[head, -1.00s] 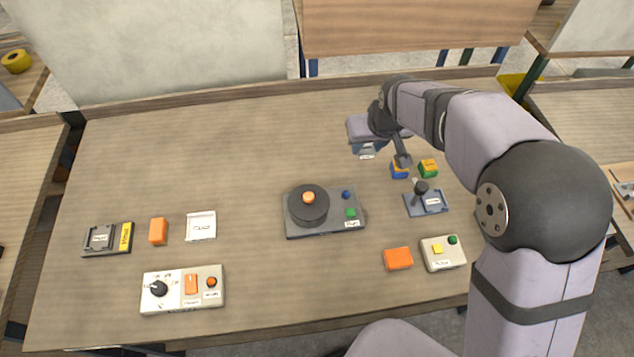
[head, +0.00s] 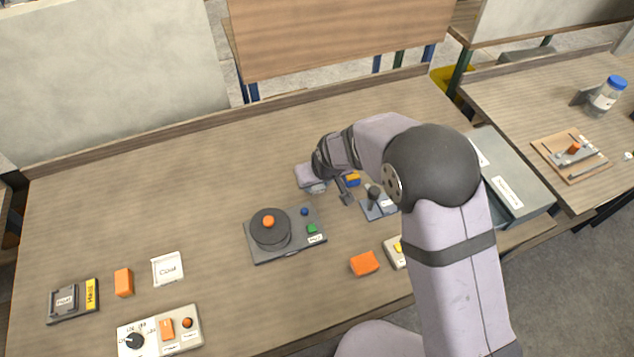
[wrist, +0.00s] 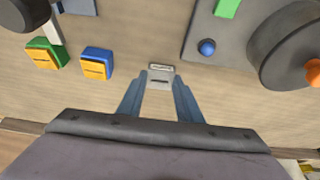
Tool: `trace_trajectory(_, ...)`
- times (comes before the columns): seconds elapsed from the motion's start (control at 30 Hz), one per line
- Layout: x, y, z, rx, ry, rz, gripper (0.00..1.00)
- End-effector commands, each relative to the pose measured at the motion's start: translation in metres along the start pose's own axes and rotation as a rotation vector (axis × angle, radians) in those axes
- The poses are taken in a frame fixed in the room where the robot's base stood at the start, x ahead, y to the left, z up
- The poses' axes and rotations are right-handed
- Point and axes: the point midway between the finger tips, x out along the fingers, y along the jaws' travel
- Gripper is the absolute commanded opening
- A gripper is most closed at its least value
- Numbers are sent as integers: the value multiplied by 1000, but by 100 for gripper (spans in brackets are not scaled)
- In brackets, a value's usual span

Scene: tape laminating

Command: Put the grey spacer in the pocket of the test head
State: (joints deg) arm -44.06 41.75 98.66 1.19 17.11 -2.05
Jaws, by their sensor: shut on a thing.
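My gripper (wrist: 160,84) is shut on a small grey piece (wrist: 160,75) with a pale label, which I take to be the grey spacer. In the wrist view the piece sits between the two blue-grey fingertips, above bare wood. In the head view my gripper (head: 316,188) is behind the dark round-topped device (head: 258,249) and left of the blue and yellow block (head: 352,180). Its height over the table is unclear. I cannot tell which thing is the test head, and no pocket is clearly visible.
A lever device (head: 378,209) stands to the right, partly behind my arm. An orange block (head: 364,263) lies in front. A white tile (head: 168,269), another orange block (head: 123,282) and a switch box (head: 185,322) are at left. The table's back left is clear.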

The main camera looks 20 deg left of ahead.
Motion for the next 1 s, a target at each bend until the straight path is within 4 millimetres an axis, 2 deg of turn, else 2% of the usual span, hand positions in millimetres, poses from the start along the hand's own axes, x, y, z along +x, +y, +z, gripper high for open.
trace_trajectory(0.13,10,0,4,0,0,0,11)
trace_trajectory(0.57,16,0,6,0,1,0,11)
trace_trajectory(0.6,14,0,6,0,1,0,42)
trace_trajectory(0.63,14,0,6,0,1,0,49)
trace_trajectory(1.0,12,0,5,0,1,0,51)
